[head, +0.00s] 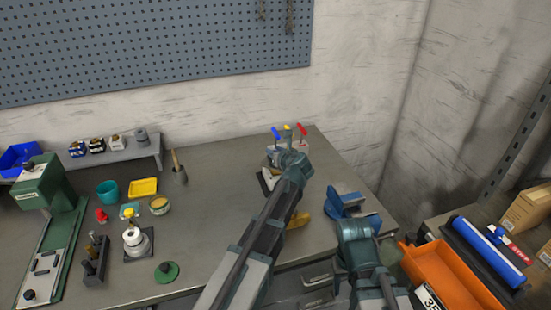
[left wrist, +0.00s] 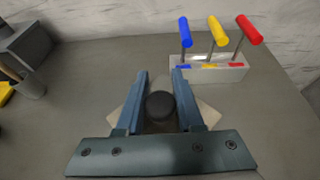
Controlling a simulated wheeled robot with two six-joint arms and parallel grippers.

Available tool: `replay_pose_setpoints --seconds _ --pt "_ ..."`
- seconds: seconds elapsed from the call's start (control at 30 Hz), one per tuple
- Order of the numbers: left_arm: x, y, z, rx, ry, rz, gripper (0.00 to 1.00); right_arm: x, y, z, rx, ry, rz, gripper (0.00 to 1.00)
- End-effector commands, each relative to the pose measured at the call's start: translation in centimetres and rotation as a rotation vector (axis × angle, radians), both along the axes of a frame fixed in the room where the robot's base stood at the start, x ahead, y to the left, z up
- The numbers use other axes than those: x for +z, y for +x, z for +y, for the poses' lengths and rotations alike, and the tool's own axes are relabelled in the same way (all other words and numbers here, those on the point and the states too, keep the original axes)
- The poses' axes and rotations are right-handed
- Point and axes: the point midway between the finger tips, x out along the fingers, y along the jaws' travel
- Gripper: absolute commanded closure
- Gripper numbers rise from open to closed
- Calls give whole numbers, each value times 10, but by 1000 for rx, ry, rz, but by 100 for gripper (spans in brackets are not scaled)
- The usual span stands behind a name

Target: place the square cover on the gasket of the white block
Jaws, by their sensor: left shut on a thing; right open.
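My left gripper (head: 280,172) is over the bench in the head view. In the left wrist view its two blue fingers (left wrist: 160,100) are shut on a round black knob (left wrist: 160,105). A pale square-edged plate (left wrist: 208,114), seemingly the square cover, shows on both sides below the fingers; its middle is hidden. It also shows as a white and dark shape beside the gripper in the head view (head: 267,180). I cannot make out a gasket or a separate white block under it, nor tell whether the plate rests on anything. My right gripper (head: 354,228) is open at the bench's front right.
A pale block with blue, yellow and red T-handles (left wrist: 212,70) stands just behind the left gripper. A blue vise (head: 345,203) is by the right gripper. A green press (head: 50,190), cups and a green disc (head: 166,271) are left. An orange bin (head: 450,275) is right.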

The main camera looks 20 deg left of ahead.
Motion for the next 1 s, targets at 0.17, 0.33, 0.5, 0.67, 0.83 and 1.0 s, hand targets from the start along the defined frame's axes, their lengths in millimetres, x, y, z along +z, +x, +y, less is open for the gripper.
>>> replay_pose_setpoints --seconds 0.17,0.33,0.5,0.67,0.83,1.0 --pt "-7 14 2 0 1 0 100 -7 0 0 0 0 0 47" --pt "-31 12 2 0 1 0 100 -31 0 0 0 0 0 47" --pt "-38 12 1 0 1 0 100 -38 0 0 0 0 0 47" --pt "-36 12 2 0 1 0 100 -36 0 0 0 0 0 47" --pt "-39 12 2 0 1 0 100 -39 0 0 0 0 0 47" --pt "-39 12 1 0 0 0 39 -39 0 0 0 0 0 47"
